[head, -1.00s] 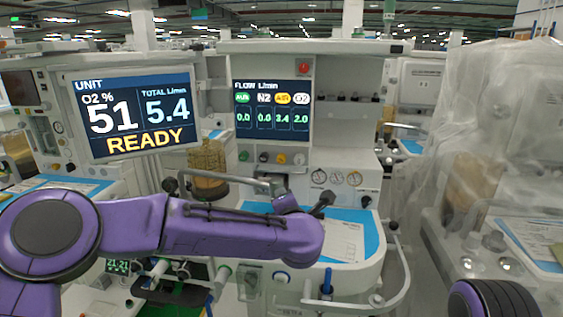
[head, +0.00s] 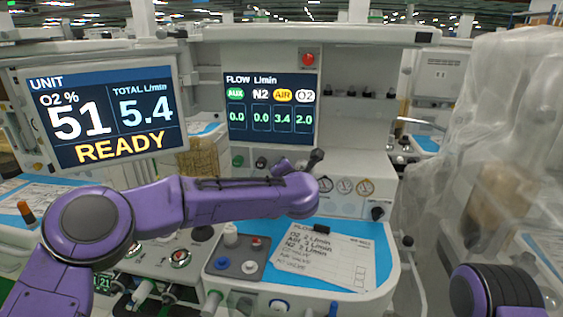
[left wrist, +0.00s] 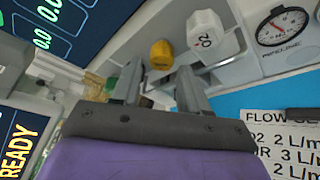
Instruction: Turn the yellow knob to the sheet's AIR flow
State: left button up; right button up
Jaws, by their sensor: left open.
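The yellow knob (left wrist: 161,55) shows in the left wrist view, just beyond the gap between the fingertips of my left gripper (left wrist: 160,76). The gripper is open and I see no contact with the knob. In the head view, my left gripper (head: 300,164) is in front of the knob row and hides the yellow knob. The flow display (head: 269,108) reads AIR 3.4 and O2 2.0. The sheet (head: 325,252) lies on the blue worktop and reads O2 2, AIR 3 L/min; its N2 figure is hard to read. Only part of my right arm shows, without its gripper.
The white O2 knob (left wrist: 206,30) is right beside the yellow one, and a green knob (left wrist: 112,82) is to the left. Round gauges (head: 345,186) are right of the gripper. The unit screen (head: 104,110) reads READY. A plastic-covered cart (head: 500,150) stands at the right.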

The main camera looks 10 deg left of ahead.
pick_arm(q)
jog(key=x, duration=0.4)
jog(key=shift+w+f+p, duration=0.1)
jog(key=shift+w+p, duration=0.15)
jog(key=shift+p, duration=0.15)
jog(key=c, duration=0.8)
jog(key=shift+o, duration=0.2)
jog(key=shift+f+m+t+y, duration=0.1)
jog(key=shift+m+t+y, duration=0.35)
jog(key=shift+m, duration=0.85)
jog(key=o, duration=0.8)
jog(key=shift+c, duration=0.2)
